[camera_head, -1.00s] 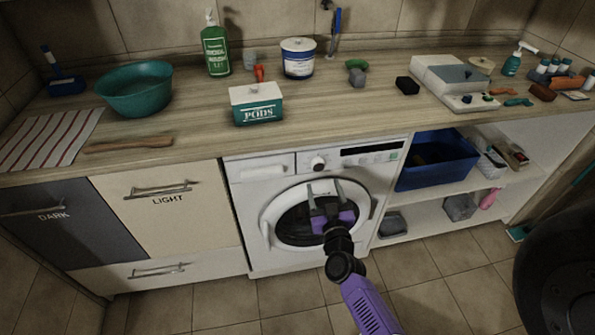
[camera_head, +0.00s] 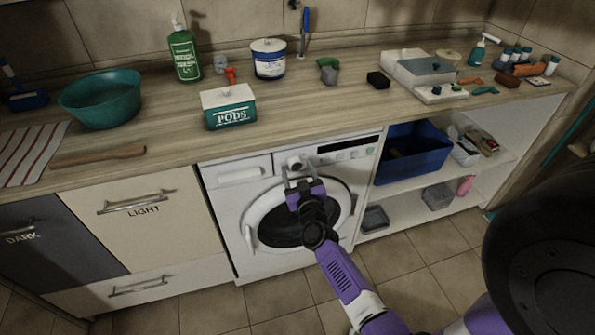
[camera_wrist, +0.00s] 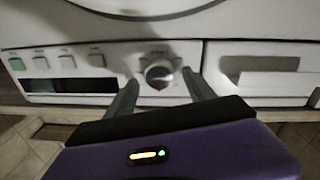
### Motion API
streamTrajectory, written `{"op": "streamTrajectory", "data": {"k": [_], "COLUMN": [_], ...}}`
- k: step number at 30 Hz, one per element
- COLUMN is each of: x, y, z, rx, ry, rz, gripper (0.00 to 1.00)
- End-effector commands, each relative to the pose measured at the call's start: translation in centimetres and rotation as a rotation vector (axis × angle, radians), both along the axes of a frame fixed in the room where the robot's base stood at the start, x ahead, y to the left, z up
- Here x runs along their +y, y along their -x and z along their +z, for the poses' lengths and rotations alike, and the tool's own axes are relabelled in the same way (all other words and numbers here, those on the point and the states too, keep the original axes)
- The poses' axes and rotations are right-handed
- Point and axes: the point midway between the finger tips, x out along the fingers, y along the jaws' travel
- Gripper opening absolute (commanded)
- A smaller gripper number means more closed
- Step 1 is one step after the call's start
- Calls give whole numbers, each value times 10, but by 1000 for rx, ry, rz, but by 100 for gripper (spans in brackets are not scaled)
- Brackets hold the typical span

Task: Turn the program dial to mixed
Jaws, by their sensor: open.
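The program dial (camera_head: 296,163) is a round knob on the white washing machine's top panel, between the detergent drawer and the dark display. In the wrist view the dial (camera_wrist: 159,73) looks silver-grey, with a small red mark at its lower edge; the lettering around it is too small to read. My gripper (camera_head: 298,177) is in front of the panel, just below the dial in the head view. In the wrist view its two fingers (camera_wrist: 160,92) are open, one on each side of the dial, with visible gaps. I cannot tell how far the fingertips are from the panel.
The washer's round door (camera_head: 340,208) is closed below. A detergent drawer (camera_wrist: 265,70) sits beside the dial; several buttons (camera_wrist: 67,62) and a display lie on the other side. The counter above holds a pods box (camera_head: 229,110). A blue bin (camera_head: 413,152) stands on the right shelf.

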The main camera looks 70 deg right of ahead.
Motion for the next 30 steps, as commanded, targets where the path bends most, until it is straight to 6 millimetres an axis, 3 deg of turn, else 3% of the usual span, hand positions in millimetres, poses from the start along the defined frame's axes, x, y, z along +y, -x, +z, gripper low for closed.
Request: {"op": "streamTrajectory", "data": {"k": [4,13,30], "x": [0,0,0], "y": [0,0,0], "z": [0,0,3], "rx": [0,0,-153], "ry": [0,0,-130], "rz": [0,0,0], "gripper": [59,1,1]}}
